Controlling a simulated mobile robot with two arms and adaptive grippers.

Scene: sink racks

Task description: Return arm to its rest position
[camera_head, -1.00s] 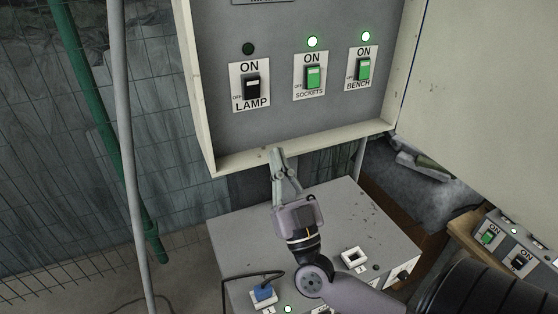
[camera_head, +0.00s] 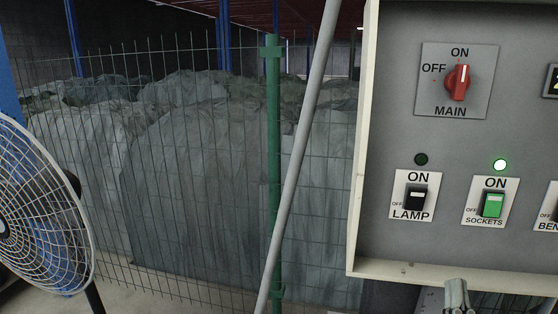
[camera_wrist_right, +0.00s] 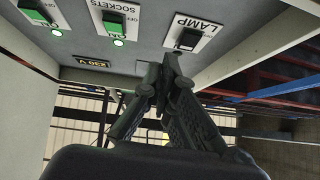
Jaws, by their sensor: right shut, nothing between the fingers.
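My right gripper (camera_head: 456,296) shows only at its tips at the bottom edge of the head view, by the lower rim of the grey panel box (camera_head: 385,150). In the right wrist view the gripper (camera_wrist_right: 165,75) has its fingers together and empty, with the panel and its LAMP switch (camera_wrist_right: 188,38) beyond the tips. I cannot tell whether it touches the box. The rest of the right arm is hidden in the head view. My left gripper is in neither view.
The panel has a red MAIN knob (camera_head: 457,82), a black LAMP switch (camera_head: 415,198) with a dark light, and a green SOCKETS switch (camera_head: 491,205) with a lit light. A fan (camera_head: 40,215), green post (camera_head: 273,170), slanted grey pole (camera_head: 300,160) and wire fence stand left.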

